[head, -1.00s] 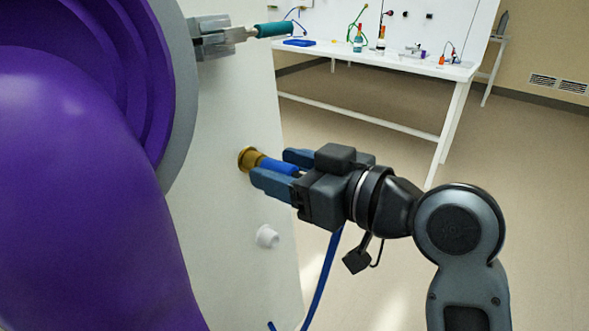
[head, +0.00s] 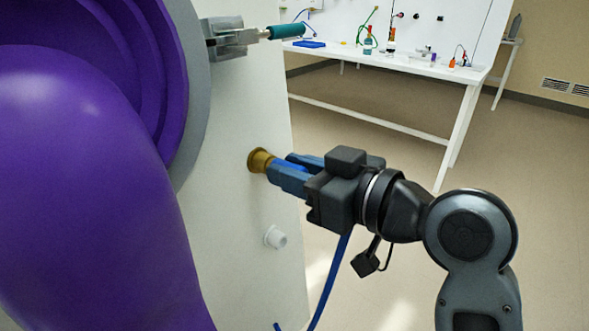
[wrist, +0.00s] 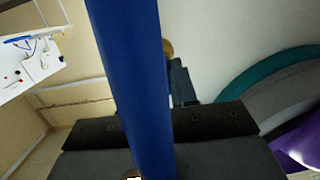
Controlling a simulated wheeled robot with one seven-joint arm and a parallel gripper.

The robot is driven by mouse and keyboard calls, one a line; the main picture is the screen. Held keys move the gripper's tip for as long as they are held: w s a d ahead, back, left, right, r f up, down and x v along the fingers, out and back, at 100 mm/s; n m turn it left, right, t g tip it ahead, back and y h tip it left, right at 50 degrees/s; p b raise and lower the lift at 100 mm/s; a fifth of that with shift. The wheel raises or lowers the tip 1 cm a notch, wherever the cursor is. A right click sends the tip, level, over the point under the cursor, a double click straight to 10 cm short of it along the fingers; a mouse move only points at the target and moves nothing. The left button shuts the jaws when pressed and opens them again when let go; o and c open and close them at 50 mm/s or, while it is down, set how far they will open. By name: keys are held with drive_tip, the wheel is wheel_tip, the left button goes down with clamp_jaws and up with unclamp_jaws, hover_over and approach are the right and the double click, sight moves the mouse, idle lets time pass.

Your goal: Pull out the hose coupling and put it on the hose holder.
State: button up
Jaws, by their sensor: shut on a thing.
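The blue hose coupling (head: 291,166) sits at the brass port (head: 260,160) on the pale panel, with only a strip of it showing between my fingers. My gripper (head: 279,167) is shut on it, its fingertips close to the brass. In the wrist view the blue hose (wrist: 132,90) crosses in front and hides most of the grip; a bit of brass port (wrist: 168,48) shows beside it. A white stub (head: 275,237), which looks like the hose holder, sticks out of the panel below the port, empty.
A large purple glove (head: 90,190) in its ring fills the left. A metal clamp with a teal-handled piece (head: 288,32) juts from the panel above. The blue hose hangs below my gripper. A white table (head: 400,65) with small items stands behind; the floor at right is clear.

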clamp_jaws()
drive_tip(key=shift+v, duration=1.75)
idle(0.4)
drive_tip(key=shift+p+v, duration=0.45)
drive_tip(key=shift+v, duration=1.9)
drive_tip(key=shift+f, duration=0.15)
